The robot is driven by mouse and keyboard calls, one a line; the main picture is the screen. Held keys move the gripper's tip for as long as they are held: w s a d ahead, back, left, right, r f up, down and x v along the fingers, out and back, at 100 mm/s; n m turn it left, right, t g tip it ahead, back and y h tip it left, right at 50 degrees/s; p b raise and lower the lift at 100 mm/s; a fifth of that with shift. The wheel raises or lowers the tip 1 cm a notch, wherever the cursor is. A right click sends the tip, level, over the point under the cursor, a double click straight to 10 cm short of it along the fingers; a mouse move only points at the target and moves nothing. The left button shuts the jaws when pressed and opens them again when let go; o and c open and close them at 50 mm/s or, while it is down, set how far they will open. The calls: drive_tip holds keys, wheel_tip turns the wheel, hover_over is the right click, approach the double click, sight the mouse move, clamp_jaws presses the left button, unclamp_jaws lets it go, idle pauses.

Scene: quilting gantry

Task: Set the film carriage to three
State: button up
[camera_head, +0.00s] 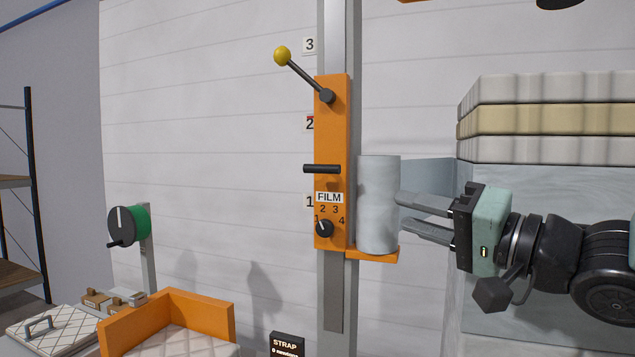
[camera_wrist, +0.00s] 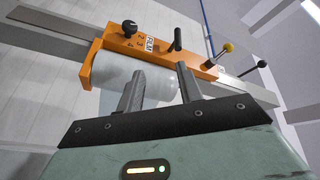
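The orange film carriage (camera_head: 332,130) sits on a vertical grey mast (camera_head: 335,40). It carries a yellow-knobbed lever (camera_head: 283,56) slanting up-left, a black bar handle (camera_head: 321,169) and a small black dial (camera_head: 324,229) numbered 1 to 4, its pointer seemingly toward 1. A pale film roll (camera_head: 377,205) stands upright on its orange shelf (camera_head: 372,254). Height numbers 1, 2 and 3 (camera_head: 310,45) run up beside the mast; the handle lies between 1 and 2. My gripper (camera_head: 402,212) is open and empty at the roll's right side; contact is unclear. The wrist view shows the carriage (camera_wrist: 150,45) beyond the spread fingers.
Stacked quilted slabs (camera_head: 545,118) stand at right behind my arm. At lower left are an orange corner guard (camera_head: 200,312), a green reel (camera_head: 130,223) on a post and a quilted pad with a handle (camera_head: 48,335). A STRAP sign (camera_head: 287,345) stands low.

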sight(331, 172)
drive_tip(key=shift+g+y, duration=0.3)
drive_tip(key=shift+y, duration=0.6)
drive_tip(key=p+x, duration=0.1)
drive_tip(key=x, duration=0.4)
drive_tip(key=r+p+x, duration=0.1)
drive_tip(key=x, duration=0.5)
drive_tip(key=r+p+x, duration=0.1)
drive_tip(key=p+x, duration=0.1)
drive_tip(key=x, duration=0.4)
drive_tip(key=shift+s, duration=0.3)
